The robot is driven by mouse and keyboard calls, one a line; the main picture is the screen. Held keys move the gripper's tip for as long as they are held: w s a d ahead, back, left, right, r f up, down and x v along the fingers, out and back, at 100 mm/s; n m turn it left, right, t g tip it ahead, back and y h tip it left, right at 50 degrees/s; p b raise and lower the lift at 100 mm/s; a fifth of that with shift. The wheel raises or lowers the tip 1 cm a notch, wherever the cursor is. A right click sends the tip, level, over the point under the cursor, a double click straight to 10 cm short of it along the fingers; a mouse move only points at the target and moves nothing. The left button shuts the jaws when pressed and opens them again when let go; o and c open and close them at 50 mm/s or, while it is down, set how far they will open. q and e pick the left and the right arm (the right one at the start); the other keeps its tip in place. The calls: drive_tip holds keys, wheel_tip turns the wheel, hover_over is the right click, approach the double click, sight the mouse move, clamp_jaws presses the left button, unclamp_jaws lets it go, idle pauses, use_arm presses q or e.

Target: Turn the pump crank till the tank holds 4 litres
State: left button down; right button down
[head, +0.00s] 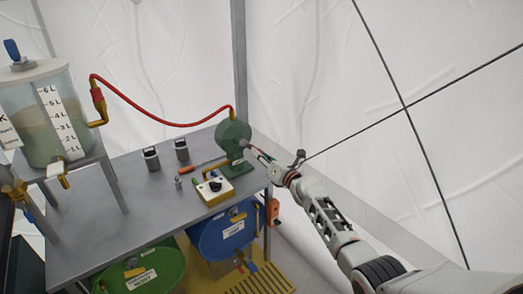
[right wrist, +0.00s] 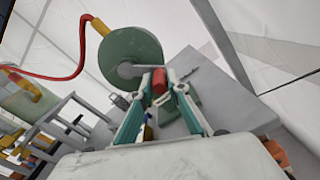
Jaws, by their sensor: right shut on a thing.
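The green pump (head: 234,136) stands at the far right corner of the grey table. My right gripper (head: 270,162) is at the pump's right side, shut on the red crank handle (right wrist: 160,80). In the right wrist view the grey crank arm (right wrist: 130,71) runs from the hub of the pump (right wrist: 131,58) to that handle between my fingertips (right wrist: 160,84). The clear tank (head: 62,88) stands on a raised stand at the left, with a white 1L to 6L scale (head: 62,122). It holds murky liquid; its exact level is hard to read.
A red hose (head: 150,120) links the pump to the tank. The grey table (head: 120,225) carries two dark-lidded jars (head: 151,159), a screwdriver (head: 200,167) and a switch box (head: 215,190). Blue (head: 225,235) and green (head: 150,275) drums lie below. White tent walls surround everything.

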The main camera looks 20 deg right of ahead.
drive_tip(key=shift+s+a+f+m+p, duration=0.35)
drive_tip(key=shift+a+m, duration=0.3)
drive_tip(key=shift+m, duration=0.8)
drive_tip(key=shift+s+a+f+m+p, duration=0.1)
drive_tip(key=shift+a+f+m+p, duration=0.3)
drive_tip(key=shift+m, duration=1)
drive_tip(key=shift+s+a+f+m+p, duration=0.15)
drive_tip(key=shift+s+a+m+p, duration=0.2)
drive_tip(key=shift+a+m, duration=0.8)
drive_tip(key=shift+w+d+m, duration=0.1)
drive_tip(key=shift+d+m, duration=0.15)
drive_tip(key=shift+m, duration=0.05)
drive_tip(key=c, duration=1.9)
unclamp_jaws()
